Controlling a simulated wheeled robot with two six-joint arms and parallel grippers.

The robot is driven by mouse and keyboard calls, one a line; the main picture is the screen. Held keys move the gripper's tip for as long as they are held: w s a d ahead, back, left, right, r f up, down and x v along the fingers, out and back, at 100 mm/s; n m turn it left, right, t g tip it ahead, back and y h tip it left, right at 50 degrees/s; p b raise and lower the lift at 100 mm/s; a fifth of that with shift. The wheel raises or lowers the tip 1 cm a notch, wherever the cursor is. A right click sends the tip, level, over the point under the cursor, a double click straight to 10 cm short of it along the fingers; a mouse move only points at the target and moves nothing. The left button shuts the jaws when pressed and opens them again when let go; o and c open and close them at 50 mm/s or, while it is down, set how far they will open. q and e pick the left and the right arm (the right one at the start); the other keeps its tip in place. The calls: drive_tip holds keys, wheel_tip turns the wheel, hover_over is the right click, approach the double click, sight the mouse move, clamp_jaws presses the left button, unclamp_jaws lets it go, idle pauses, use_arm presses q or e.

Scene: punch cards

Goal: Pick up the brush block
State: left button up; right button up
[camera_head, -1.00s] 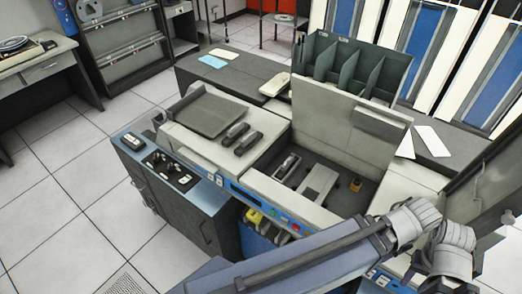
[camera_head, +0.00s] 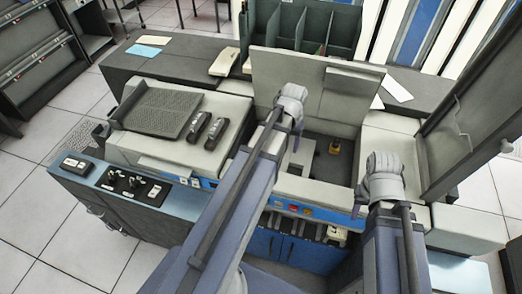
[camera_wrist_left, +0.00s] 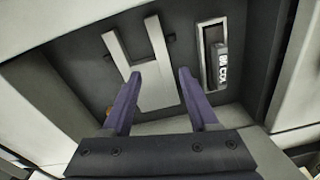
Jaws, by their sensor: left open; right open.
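A dark block with white lettering (camera_wrist_left: 221,66), which looks like the brush block, sits in a light-framed slot in the machine's open well, in the left wrist view. My left arm hides that slot in the head view. My left gripper (camera_wrist_left: 158,88) is open above the well, with nothing held. Its fingers straddle a pale forked plate (camera_wrist_left: 158,80), and the block lies apart, right of the right finger. Two similar dark blocks (camera_head: 199,125) (camera_head: 215,132) lie on the machine's top. My right gripper (camera_head: 360,192) is by the well's front right, its jaws mostly hidden.
The raised lid (camera_head: 290,80) stands behind the well. A tall dark panel (camera_head: 465,115) stands at the right. The left-hand control box (camera_head: 120,185) carries several switches.

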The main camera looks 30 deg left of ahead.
use_arm(q)
drive_tip(key=w+a, duration=0.1)
drive_tip(key=a, duration=0.3)
drive_tip(key=a+f+n+b, duration=0.1)
drive_tip(key=a, duration=0.3)
drive_tip(key=w+a+n, duration=0.1)
drive_tip(key=a, duration=0.3)
drive_tip(key=shift+w+a+f+t, duration=0.3)
drive_tip(key=shift+a+f, duration=0.05)
drive_tip(key=shift+f, duration=0.05)
drive_tip(key=f+b, duration=0.5)
drive_tip(key=w+f+b, duration=0.1)
drive_tip(key=f+b, duration=0.2)
drive_tip(key=shift+d, duration=0.25)
drive_tip(key=shift+r, duration=0.15)
drive_tip(key=shift+c, duration=0.2)
clamp_jaws()
